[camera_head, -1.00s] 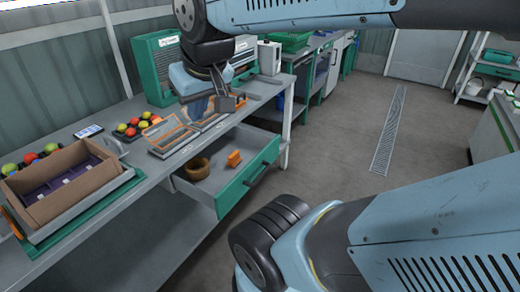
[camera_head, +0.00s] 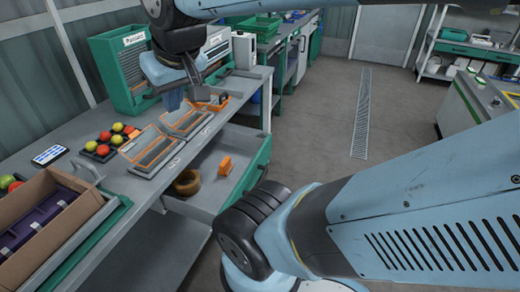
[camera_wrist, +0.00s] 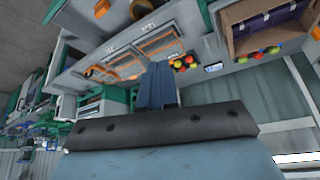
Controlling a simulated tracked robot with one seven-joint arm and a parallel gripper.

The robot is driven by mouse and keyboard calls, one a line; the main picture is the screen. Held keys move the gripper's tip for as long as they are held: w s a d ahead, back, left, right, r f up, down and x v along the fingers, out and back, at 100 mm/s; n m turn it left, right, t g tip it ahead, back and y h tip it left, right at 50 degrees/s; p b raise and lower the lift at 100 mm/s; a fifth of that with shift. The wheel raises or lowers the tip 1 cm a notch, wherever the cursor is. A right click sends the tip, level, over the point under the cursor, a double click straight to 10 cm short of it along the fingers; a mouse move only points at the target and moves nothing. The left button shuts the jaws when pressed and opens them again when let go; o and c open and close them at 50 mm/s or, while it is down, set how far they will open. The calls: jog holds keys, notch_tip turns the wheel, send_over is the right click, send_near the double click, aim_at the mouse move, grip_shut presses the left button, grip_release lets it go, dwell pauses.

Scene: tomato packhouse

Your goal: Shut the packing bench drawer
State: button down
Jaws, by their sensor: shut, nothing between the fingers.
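The packing bench drawer (camera_head: 215,200) stands open, pulled out from under the bench top, with a green front (camera_head: 256,168) and grey inside. A brown ring-shaped roll (camera_head: 187,183) and an orange item (camera_head: 225,166) lie in it. The drawer also shows at the top of the wrist view, with the orange item (camera_wrist: 101,8) and the roll (camera_wrist: 140,9). My gripper (camera_head: 173,104) is above the bench top, behind the drawer and apart from it. Its two fingers (camera_wrist: 157,84) are together and empty.
The packing bench (camera_head: 140,188) carries orange-edged trays (camera_head: 153,150), red and green tomatoes (camera_head: 117,134), a cardboard box (camera_head: 45,215) and a green cabinet (camera_head: 122,70). My near arm link covers the lower right, close to the drawer front. Floor (camera_head: 310,120) beyond is clear.

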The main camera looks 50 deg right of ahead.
jog(key=shift+d, duration=0.25)
jog(key=w+d+f+m+g+y, duration=0.1)
jog(key=w+d+f+m+g, duration=0.2)
jog(key=w+d+f+m, duration=0.15)
jog(key=m+t+y, duration=0.6)
jog(key=m+y, duration=0.4)
jog(key=m, duration=0.9)
send_over(266, 156)
jog(key=s+a, duration=0.1)
jog(key=s, duration=0.5)
notch_tip(266, 156, down, 28)
jog(key=s+d+f+m+t+h, duration=0.2)
jog(key=s+d+f+m+t, duration=0.25)
jog(key=f, duration=0.25)
jog(key=s+d+f+m+t+h, duration=0.2)
jog(key=s+d+f+m+t, duration=0.15)
jog(key=s+f, duration=0.2)
jog(key=x, duration=1.4)
jog(key=shift+w+f, duration=0.1)
jog(key=shift+f, duration=0.3)
